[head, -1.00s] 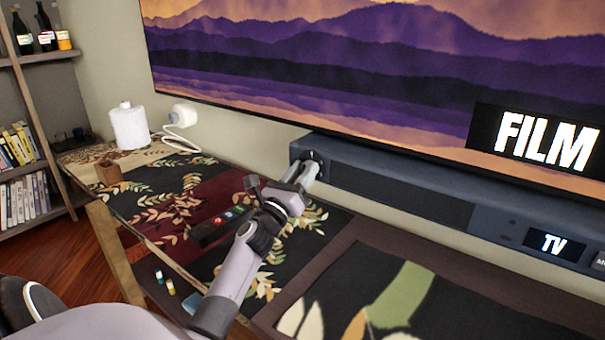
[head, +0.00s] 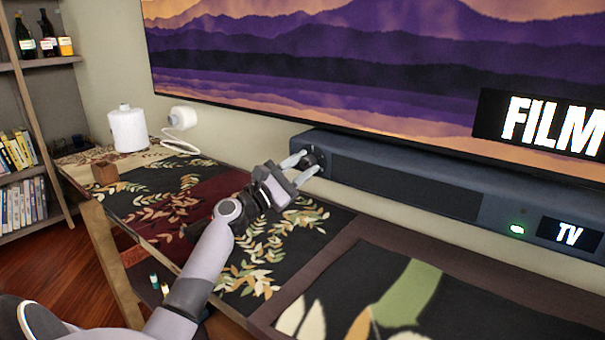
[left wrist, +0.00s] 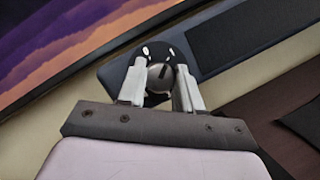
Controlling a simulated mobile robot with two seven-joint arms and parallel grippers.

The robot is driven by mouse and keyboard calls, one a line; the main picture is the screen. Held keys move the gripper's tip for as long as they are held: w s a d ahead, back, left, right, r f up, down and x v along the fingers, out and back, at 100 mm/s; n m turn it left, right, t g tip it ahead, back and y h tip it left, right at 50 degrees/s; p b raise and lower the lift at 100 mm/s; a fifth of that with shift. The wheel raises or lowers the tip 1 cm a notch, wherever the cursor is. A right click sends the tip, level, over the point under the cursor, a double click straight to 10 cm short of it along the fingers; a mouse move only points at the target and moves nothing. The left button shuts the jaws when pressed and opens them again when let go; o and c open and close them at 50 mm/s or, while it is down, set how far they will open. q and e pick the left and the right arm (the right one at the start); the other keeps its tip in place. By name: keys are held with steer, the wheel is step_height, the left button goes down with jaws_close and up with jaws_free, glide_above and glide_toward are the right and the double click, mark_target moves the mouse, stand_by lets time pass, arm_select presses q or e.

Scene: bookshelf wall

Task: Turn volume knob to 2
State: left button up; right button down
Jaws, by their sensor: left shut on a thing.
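The volume knob (head: 314,158) is a dark round knob at the left end of the long dark-blue soundbar (head: 340,140) under the screen. In the left wrist view the knob (left wrist: 160,74) shows a grey face with a dark line on it. My left gripper (head: 301,168) is shut on the knob, one finger on each side. In the left wrist view its two pale fingers (left wrist: 160,85) flank the knob. I cannot read any number marks around it. My right gripper is not in view.
A green light (head: 517,230) glows on the soundbar beside a small display (head: 570,233) reading TV. The large screen (head: 320,70) hangs just above. A white cylinder (head: 128,130) and a small brown block (head: 105,172) stand at the left on the patterned cabinet top.

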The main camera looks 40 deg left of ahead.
arm_select(q)
steer(key=m, duration=0.2)
steer(key=shift+f+m+g+h+b, duration=0.1)
steer(key=shift+m+g+h+b, duration=0.2)
steer(key=shift+g, duration=0.1)
steer(key=m+g+h, duration=0.1)
steer(key=m, duration=0.3)
steer(key=m+g, duration=0.1)
steer(key=m, duration=0.1)
steer(key=m+g, duration=0.1)
steer(key=m, duration=0.1)
steer(key=shift+r, duration=0.25)
steer(key=shift+a+m+p, duration=0.1)
steer(key=shift+m+p, duration=0.4)
steer(key=shift+m, duration=0.3)
steer(key=shift+m+g+p, duration=0.4)
steer(key=shift+m+g, duration=0.1)
steer(key=shift+m, duration=0.7)
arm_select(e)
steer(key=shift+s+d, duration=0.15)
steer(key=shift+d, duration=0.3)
arm_select(q)
steer(key=shift+g+p, duration=0.3)
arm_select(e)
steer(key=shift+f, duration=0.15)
arm_select(q)
steer(key=o, duration=1)
